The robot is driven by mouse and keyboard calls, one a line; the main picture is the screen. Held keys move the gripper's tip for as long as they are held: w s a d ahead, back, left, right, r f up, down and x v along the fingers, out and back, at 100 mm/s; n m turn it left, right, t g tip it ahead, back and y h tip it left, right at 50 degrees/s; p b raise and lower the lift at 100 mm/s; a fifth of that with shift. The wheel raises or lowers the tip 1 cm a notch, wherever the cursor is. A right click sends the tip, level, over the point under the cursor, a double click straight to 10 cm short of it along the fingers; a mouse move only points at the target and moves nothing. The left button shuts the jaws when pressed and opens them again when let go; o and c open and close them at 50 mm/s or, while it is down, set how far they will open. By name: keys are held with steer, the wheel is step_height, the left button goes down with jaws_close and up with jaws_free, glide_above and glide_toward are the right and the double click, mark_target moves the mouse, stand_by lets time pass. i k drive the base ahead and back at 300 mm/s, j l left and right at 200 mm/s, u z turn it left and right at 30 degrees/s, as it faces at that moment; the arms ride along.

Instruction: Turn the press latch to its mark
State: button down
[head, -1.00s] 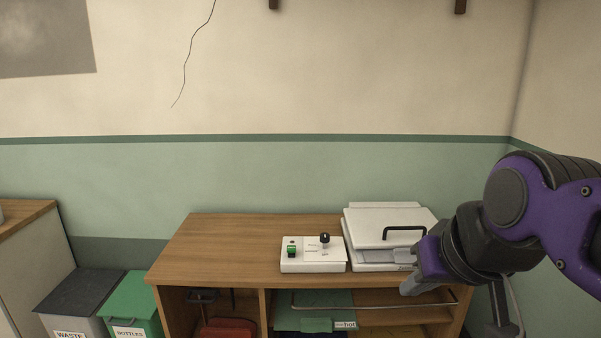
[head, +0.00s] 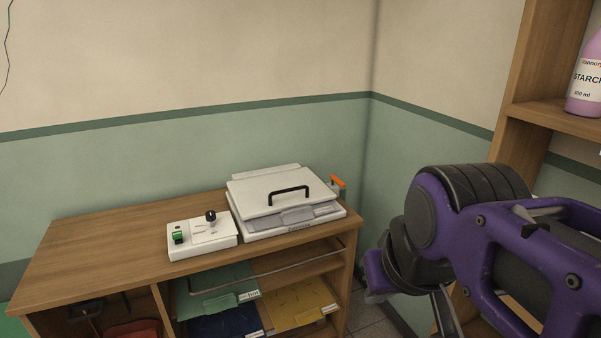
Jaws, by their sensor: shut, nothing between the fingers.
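The white press (head: 262,190), with a black handle on its lid, stands on the right end of the wooden bench. An orange-tipped lever (head: 338,182), which looks like the latch, sticks up at its far right side. Its mark is too small to make out. My gripper (head: 374,297) is mostly hidden behind my purple arm, to the right of the bench and apart from the press and lever. It is shut and empty.
A white control box (head: 202,239) with a green switch and black knob sits left of the press. Folders and a rail (head: 270,272) are below the top. A wooden shelf (head: 560,117) with a starch bottle (head: 585,88) stands at the right. The bench's left top is clear.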

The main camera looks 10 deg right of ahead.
mark_target(334, 178)
steer(key=z, duration=0.25)
steer(key=k, duration=0.25)
steer(key=k+j+z, duration=0.15)
steer(key=i+j+z, duration=0.5)
steer(key=j, duration=0.15)
steer(key=i+j+z, duration=0.2)
steer(key=j, duration=0.2)
steer(key=k+j+u, duration=0.3)
steer(key=i+l+z, duration=0.3)
